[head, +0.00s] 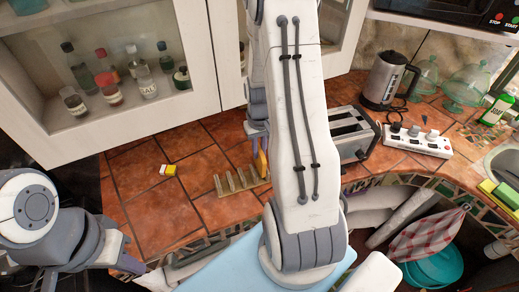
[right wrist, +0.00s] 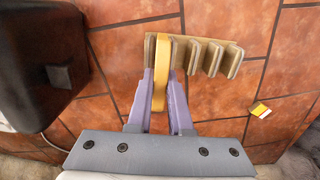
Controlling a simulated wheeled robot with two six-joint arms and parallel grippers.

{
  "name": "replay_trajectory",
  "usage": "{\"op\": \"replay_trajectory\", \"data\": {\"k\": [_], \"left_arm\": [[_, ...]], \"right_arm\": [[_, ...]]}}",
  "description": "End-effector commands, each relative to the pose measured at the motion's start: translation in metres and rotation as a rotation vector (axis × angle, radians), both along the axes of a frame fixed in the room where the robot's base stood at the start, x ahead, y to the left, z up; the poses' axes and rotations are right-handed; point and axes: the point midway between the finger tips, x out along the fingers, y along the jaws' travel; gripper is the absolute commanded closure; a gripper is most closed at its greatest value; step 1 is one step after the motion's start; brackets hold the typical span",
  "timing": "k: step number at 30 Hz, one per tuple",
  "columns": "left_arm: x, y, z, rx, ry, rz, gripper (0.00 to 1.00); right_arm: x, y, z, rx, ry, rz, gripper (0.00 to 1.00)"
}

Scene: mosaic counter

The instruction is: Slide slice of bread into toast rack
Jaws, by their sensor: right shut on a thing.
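My right gripper (right wrist: 162,80) is shut on the slice of bread (right wrist: 159,72), a thin yellow-brown piece seen edge-on and upright between the fingers. The wooden toast rack (right wrist: 236,62), with several upright dividers, stands at the slice's far end in the right wrist view. The slice lines up with the leftmost gap there; how deep it sits I cannot tell. In the head view the slice (head: 262,163) is at the right end of the rack (head: 229,186), partly hidden by my right arm. My left gripper (head: 131,264) is at the counter's front left, away from the rack; its opening is unclear.
A toaster (head: 352,134) stands right of the rack, with a kettle (head: 389,78) and a power strip (head: 418,140) beyond. A small yellow-and-white block (head: 168,170) lies left of the rack. The tiled counter between block and rack is clear. A glass-front cabinet (head: 120,75) hangs behind.

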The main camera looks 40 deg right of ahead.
Motion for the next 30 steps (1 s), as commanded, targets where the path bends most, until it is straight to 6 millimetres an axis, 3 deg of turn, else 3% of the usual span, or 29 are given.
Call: {"op": "replay_trajectory", "data": {"k": [30], "left_arm": [[0.0,0.0,-0.022,0.0,0.0,0.0,1.0]], "right_arm": [[0.0,0.0,-0.03,0.0,0.001,0.0,1.0]]}}
